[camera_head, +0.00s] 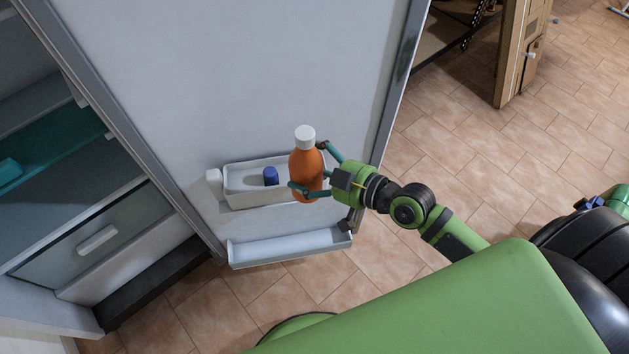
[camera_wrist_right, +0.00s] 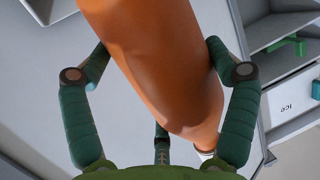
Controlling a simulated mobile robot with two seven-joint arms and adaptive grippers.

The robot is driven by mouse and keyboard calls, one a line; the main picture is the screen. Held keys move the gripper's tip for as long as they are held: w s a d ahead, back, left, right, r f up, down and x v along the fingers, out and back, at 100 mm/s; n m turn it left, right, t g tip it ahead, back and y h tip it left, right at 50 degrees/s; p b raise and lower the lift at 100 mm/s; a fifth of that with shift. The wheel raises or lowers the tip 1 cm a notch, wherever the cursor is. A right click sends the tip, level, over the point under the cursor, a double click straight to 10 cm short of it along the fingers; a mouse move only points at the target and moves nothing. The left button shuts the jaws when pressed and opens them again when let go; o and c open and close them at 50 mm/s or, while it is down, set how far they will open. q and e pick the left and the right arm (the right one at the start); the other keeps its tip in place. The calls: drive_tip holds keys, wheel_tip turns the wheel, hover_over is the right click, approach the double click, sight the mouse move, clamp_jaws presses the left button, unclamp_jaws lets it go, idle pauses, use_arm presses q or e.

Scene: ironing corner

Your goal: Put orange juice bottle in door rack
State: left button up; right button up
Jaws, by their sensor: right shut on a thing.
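The orange juice bottle (camera_head: 305,172) is orange with a white cap and stands roughly upright in the head view. My right gripper (camera_head: 312,172) is shut on its body, with teal fingers on both sides. In the right wrist view the bottle (camera_wrist_right: 160,65) fills the middle between the fingers (camera_wrist_right: 160,75). The bottle overlaps the right part of the upper door rack (camera_head: 240,200), a white bin on the open fridge door. I cannot tell whether its base is inside the bin or in front of it. My left gripper is not in view.
A blue-capped item (camera_head: 270,176) stands in the upper rack, left of the bottle. A lower door rack (camera_head: 285,246) looks empty. The open fridge door (camera_head: 240,80) is behind them. The fridge interior with a drawer (camera_head: 95,240) is at the left. Tiled floor lies at the right.

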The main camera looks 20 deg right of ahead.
drive_tip(key=w+d+b, duration=0.1)
drive_tip(key=w+b, duration=0.2)
drive_tip(key=w, duration=0.5)
drive_tip(key=shift+d+f+b, duration=0.2)
drive_tip(key=shift+f+b, duration=1.85)
drive_tip(key=shift+f, duration=0.4)
drive_tip(key=o, duration=1.4)
